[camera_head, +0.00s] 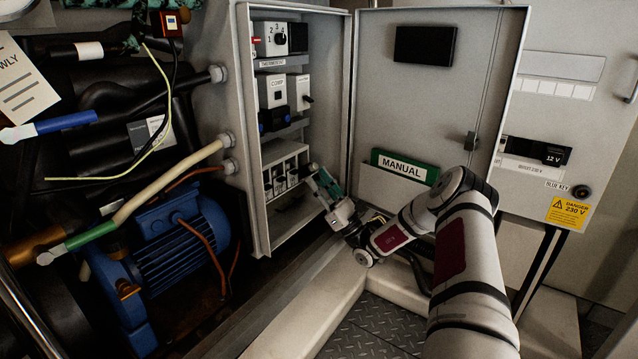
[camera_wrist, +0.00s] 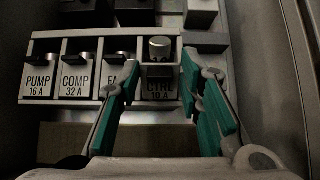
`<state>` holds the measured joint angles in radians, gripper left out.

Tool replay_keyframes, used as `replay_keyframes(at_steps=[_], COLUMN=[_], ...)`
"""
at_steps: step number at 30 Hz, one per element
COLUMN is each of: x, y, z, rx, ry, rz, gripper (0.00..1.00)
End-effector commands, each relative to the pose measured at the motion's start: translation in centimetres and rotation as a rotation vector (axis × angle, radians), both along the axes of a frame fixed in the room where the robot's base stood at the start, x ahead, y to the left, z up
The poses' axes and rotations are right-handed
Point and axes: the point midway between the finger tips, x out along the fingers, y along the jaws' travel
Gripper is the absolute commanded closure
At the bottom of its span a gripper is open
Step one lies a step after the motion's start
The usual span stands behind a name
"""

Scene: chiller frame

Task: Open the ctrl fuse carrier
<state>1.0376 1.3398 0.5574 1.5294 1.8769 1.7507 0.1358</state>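The ctrl fuse carrier (camera_wrist: 160,88) is the rightmost of a row of white labelled carriers in the wrist view. A pale metal cylinder (camera_wrist: 160,47) shows above its label, where the neighbouring carriers have dark tabs; I cannot tell exactly how far the carrier is tilted. My gripper (camera_wrist: 158,72) is open, with its teal-padded fingers apart on either side of the ctrl carrier. The left finger partly covers the fan carrier (camera_wrist: 116,76). In the head view my gripper (camera_head: 317,174) is at the right of the fuse row (camera_head: 285,172), which it partly hides.
The pump carrier (camera_wrist: 41,78) and comp carrier (camera_wrist: 78,78) sit to the left. The cabinet's side wall (camera_wrist: 262,70) is close on the right. The cabinet door (camera_head: 400,100) stands open, with a green manual (camera_head: 404,166) in its pocket. Switches (camera_head: 278,40) are higher up.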

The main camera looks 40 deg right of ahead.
Motion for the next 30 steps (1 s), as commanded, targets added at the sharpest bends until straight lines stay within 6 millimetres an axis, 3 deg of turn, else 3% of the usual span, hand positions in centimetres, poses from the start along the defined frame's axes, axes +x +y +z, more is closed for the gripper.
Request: replay_keyframes(at_steps=[24,25,30], x=[0.09,0.08,0.08], y=[0.06,0.05,0.04], z=[0.56,0.56,0.56], rx=[-0.041,-0.041,-0.040], ry=[0.111,0.111,0.110], rz=[0.001,0.001,0.000], gripper=[0.95,0.60,0.60])
